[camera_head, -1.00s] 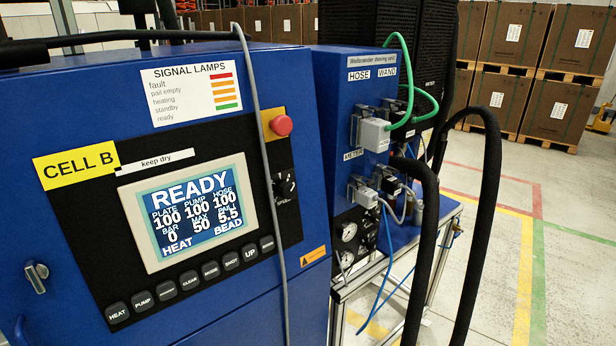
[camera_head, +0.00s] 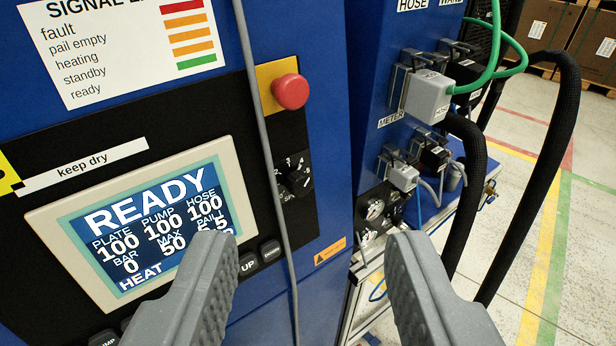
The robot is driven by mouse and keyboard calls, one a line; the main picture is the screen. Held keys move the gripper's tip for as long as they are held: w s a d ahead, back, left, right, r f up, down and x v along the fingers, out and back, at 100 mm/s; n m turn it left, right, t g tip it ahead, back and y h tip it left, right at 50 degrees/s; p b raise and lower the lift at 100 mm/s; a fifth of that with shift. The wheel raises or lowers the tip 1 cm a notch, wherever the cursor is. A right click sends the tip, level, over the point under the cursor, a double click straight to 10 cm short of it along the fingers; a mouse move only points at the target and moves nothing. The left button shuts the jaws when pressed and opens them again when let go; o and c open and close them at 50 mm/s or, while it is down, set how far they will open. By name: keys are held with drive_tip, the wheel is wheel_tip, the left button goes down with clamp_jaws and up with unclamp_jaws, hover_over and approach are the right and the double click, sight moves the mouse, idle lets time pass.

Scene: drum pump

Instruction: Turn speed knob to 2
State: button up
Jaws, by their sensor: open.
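The speed knob (camera_head: 295,176) is a small black knob on the dark control panel, below the red button. White numbers ring it; 3 and 4 are readable above it and a 2 at its left. Its exact pointer setting is too small to tell. My gripper (camera_head: 312,250) is open and empty, with its two grey fingers in the lower part of the view. The knob lies ahead, above the gap between the fingertips. The gripper does not touch it.
A grey cable (camera_head: 262,130) hangs down just left of the knob. A red mushroom button (camera_head: 290,91) on a yellow plate sits above. The lit display (camera_head: 150,225) reads READY. Grey connectors (camera_head: 427,97) and thick black hoses (camera_head: 530,190) stand at the right.

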drive_tip(key=shift+o, duration=0.4)
drive_tip(key=shift+w+f, duration=0.1)
drive_tip(key=shift+w, duration=0.1)
drive_tip(key=m+g+y+p, duration=0.4)
drive_tip(key=m+y+p, duration=0.4)
drive_tip(key=m+p, duration=1.7)
approach(304, 184)
drive_tip(key=w+a+f+m+b, duration=0.1)
drive_tip(key=w, duration=0.1)
drive_tip(key=w+a+f+m+b, duration=0.1)
drive_tip(key=w+a, duration=0.1)
drive_tip(key=w, duration=0.1)
drive_tip(key=w+a+f+m+b, duration=0.1)
drive_tip(key=w+a, duration=0.1)
drive_tip(key=shift+w+a+f+m, duration=0.15)
drive_tip(key=shift+w+f+m, duration=0.1)
drive_tip(key=shift+m, duration=0.15)
drive_tip(key=shift+g+b, duration=0.3)
drive_tip(key=c, duration=0.9)
